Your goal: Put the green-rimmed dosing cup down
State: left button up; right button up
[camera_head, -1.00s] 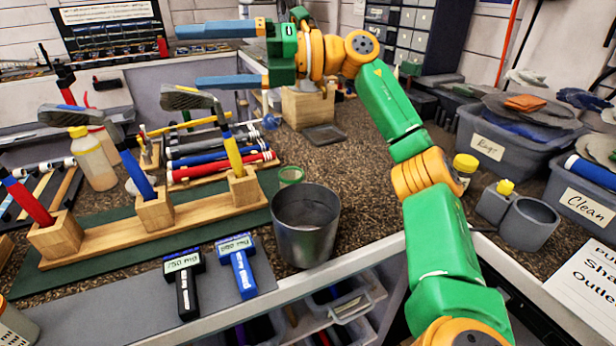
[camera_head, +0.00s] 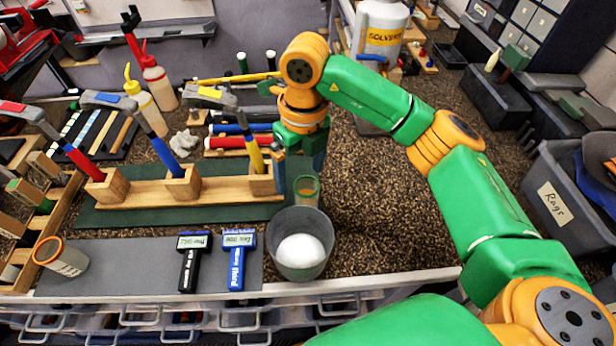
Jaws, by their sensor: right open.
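The green-rimmed dosing cup (camera_head: 306,190) stands upright on the brown speckled bench, just behind a grey metal bucket (camera_head: 277,262), which hides its lower part. The cup looks clear with something tan showing inside. My right gripper (camera_head: 298,166) points down just behind and above the cup, by the right end of the wooden club stand (camera_head: 228,204). Its jaws are open. One blue finger shows at the left, and the wrist partly hides the rest. I cannot tell whether a finger touches the cup. My left gripper is not in view.
A white rounded mass (camera_head: 301,251) lies in the bucket. A black scale (camera_head: 190,262) and a blue scale (camera_head: 237,262) lie left of it. An orange-rimmed cup (camera_head: 62,257) stands at the far left. The bench right of the cup is clear towards the Rags bin (camera_head: 556,205).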

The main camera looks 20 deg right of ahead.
aim_at(306, 194)
jog(key=shift+h, duration=0.3)
jog(key=f+p, duration=0.1)
jog(key=d+f+p, duration=0.1)
jog(key=f+p, duration=0.1)
jog(key=f, duration=0.1)
jog(key=shift+s+d, duration=0.2)
jog(key=shift+s, duration=0.05)
jog(key=f+p, duration=0.1)
jog(key=f, duration=0.2)
jog(key=shift+a, duration=0.2)
jog(key=shift+a+f, duration=0.15)
jog(key=shift+f, duration=0.05)
jog(key=c, duration=1.5)
